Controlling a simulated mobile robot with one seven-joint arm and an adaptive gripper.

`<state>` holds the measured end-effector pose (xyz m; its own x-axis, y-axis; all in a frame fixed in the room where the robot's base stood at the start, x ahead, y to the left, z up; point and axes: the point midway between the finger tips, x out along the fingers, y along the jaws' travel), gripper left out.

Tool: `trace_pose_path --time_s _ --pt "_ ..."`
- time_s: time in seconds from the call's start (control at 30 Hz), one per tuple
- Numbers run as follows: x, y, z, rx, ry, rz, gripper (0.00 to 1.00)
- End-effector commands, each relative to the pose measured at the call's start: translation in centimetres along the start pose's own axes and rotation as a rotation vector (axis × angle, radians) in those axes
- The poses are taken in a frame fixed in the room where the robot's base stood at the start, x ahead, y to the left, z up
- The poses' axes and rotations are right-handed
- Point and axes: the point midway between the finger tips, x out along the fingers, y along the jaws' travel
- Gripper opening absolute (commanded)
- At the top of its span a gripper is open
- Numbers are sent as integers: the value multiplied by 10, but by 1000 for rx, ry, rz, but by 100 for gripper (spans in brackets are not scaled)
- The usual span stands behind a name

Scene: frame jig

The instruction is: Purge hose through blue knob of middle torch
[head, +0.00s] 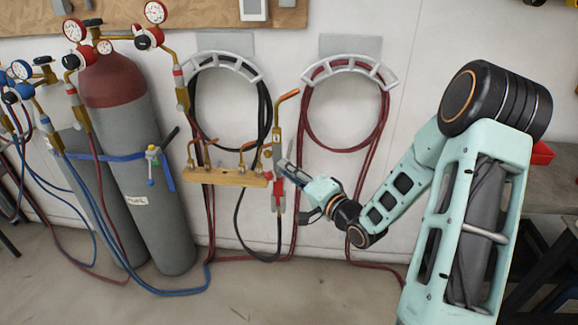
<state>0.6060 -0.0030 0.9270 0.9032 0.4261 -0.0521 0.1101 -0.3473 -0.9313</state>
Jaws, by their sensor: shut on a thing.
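My gripper (283,168) is at the right end of the wooden torch rack (225,179), shut on an upright torch (276,142). The torch has a bent copper tip at its top, a brass body and red parts (279,186) low down. The fingers cover part of its middle, so I cannot tell exactly where they grip. Two other brass torches show at the rack, one at the left (196,158) and one towards the right (246,158). No blue knob can be made out on the held torch; it is hidden or too small.
A black hose (238,222) loops below the rack; a dark red hose coil (305,115) hangs on the right wall holder (350,68). Gas cylinders (150,170) with gauges stand left, a blue strap around them. Red and blue hoses (165,291) cross the floor.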

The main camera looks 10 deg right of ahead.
Motion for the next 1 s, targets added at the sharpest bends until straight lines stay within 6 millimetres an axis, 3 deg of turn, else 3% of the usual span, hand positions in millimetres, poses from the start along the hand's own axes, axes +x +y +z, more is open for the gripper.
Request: trace_pose_path --time_s 0.57,0.6,0.73,1.0 --pt "0 1 0 36 -2 1 0" --pt "0 1 0 36 -2 1 20" --pt "0 1 0 35 -3 1 34" --pt "0 0 0 35 -2 1 36"
